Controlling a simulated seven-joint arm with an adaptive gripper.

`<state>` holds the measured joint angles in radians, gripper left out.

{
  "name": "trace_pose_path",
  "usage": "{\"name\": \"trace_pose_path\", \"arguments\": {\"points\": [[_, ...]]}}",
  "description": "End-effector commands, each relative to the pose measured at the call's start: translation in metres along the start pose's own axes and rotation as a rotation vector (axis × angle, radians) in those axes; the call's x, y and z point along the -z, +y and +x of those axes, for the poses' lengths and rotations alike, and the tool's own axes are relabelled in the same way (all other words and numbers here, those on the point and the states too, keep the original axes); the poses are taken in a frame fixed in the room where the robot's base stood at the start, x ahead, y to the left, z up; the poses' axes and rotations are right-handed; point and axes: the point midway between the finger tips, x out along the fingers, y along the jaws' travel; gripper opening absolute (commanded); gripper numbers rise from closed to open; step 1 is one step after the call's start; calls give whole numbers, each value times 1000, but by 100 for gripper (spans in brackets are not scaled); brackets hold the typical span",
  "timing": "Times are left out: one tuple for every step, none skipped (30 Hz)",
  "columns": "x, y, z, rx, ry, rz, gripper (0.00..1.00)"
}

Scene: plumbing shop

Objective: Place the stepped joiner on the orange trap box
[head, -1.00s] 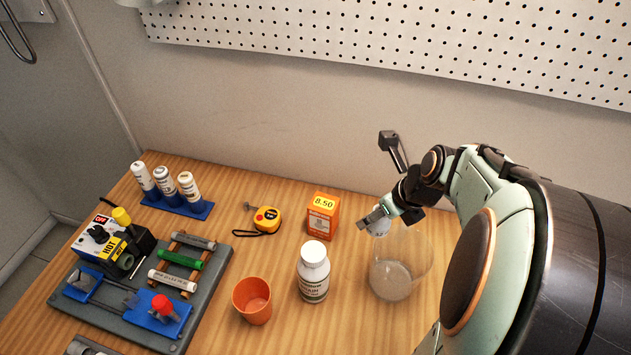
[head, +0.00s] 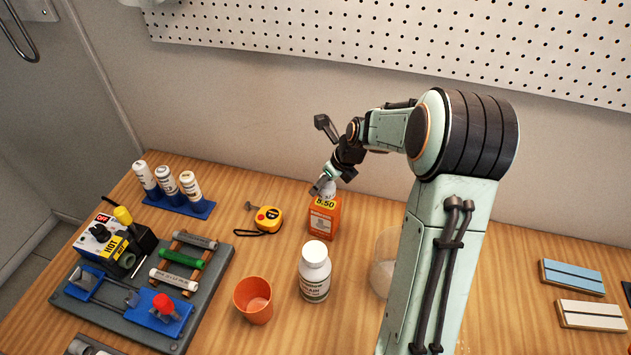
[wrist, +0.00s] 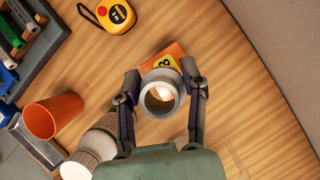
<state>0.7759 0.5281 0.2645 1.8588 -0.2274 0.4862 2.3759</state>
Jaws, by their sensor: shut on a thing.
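The stepped joiner is a grey, hollow, ring-ended piece (wrist: 163,74) between the two fingers of my gripper (wrist: 163,88) in the wrist view. My gripper is shut on it. The box's top is partly covered by the joiner. I cannot tell whether the joiner touches it. In the wrist view an orange corner of the box (wrist: 165,57) shows behind the joiner.
A white bottle (head: 314,272) and an orange cup (head: 253,300) stand in front of the box. A yellow tape measure (head: 268,218) lies to its left. A clear glass (head: 382,277) stands to the right, partly hidden by my arm. A tool board (head: 215,270) lies at left.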

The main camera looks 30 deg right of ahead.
Motion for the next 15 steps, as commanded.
{"name": "trace_pose_path", "arguments": {"points": [[0, -1, 3, -1, 0, 0, 17], [0, -2, 5, -1, 0, 0, 17], [-1, -3, 8, -1, 1, 0, 17], [-1, -5, 12, -1, 1, 1, 17], [1, -5, 15, -2, 1, 2, 17], [4, -5, 21, -3, 2, 3, 17], [6, -4, 26, -3, 2, 3, 17], [8, -4, 30, -3, 2, 2, 17], [11, -4, 35, -2, 2, 2, 17], [12, -4, 37, -1, 2, 2, 17], [12, -5, 38, 0, 1, 1, 17], [12, -5, 38, 1, 1, 1, 17], [12, -5, 38, 1, 0, 1, 17], [12, -5, 38, 1, 0, 1, 17], [12, -5, 38, 1, 0, 1, 17]]}}
